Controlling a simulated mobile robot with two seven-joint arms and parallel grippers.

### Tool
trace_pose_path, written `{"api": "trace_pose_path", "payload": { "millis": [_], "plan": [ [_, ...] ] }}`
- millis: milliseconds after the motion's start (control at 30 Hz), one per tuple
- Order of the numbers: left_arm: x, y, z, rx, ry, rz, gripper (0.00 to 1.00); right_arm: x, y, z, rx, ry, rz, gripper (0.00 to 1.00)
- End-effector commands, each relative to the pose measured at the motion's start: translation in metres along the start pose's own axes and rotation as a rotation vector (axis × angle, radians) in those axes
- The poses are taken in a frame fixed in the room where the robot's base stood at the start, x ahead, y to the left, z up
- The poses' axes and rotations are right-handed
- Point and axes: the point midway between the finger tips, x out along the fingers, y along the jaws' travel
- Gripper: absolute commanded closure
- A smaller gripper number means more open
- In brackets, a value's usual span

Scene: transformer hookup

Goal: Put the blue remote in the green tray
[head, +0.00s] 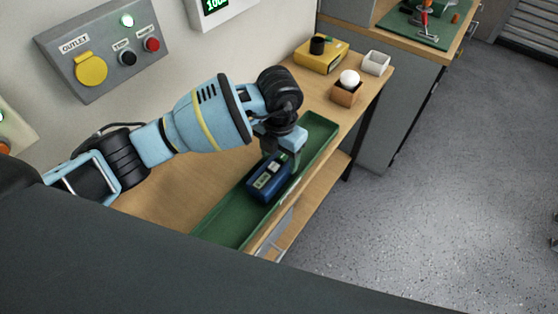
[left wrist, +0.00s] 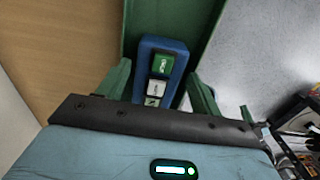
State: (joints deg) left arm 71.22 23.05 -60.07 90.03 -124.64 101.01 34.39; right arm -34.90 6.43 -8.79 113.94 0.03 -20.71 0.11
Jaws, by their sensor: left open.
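The blue remote (head: 268,180) lies in the long green tray (head: 222,228) on the wooden bench. In the left wrist view the remote (left wrist: 178,46) shows a green button and pale buttons, with the green tray (left wrist: 208,45) around it. My left gripper (head: 283,157) is over the tray at the remote's far end. Its fingers (left wrist: 158,72) are open, one on each side of the remote; I cannot tell whether they touch it. The gripper partly hides the tray. My right gripper is not in view.
An outlet panel (head: 103,48) is on the wall. Open floor lies right of the bench.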

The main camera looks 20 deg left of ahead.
Motion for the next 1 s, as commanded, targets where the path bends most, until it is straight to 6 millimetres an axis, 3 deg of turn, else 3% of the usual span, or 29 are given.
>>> {"api": "trace_pose_path", "payload": {
  "millis": [200,400,600,1000],
  "plan": [
    [-0.048,0.001,0.001,-0.001,-0.005,0.002,0.35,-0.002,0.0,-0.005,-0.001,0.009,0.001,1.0],
    [-0.078,0.0,0.001,0.0,-0.002,0.001,0.35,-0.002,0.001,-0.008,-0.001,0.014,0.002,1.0],
    [-0.09,0.0,0.0,-0.001,0.0,0.001,0.35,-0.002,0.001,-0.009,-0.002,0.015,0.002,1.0],
    [-0.091,0.0,0.0,-0.001,0.001,0.0,0.35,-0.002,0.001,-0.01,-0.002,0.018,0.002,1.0]
  ]
}}
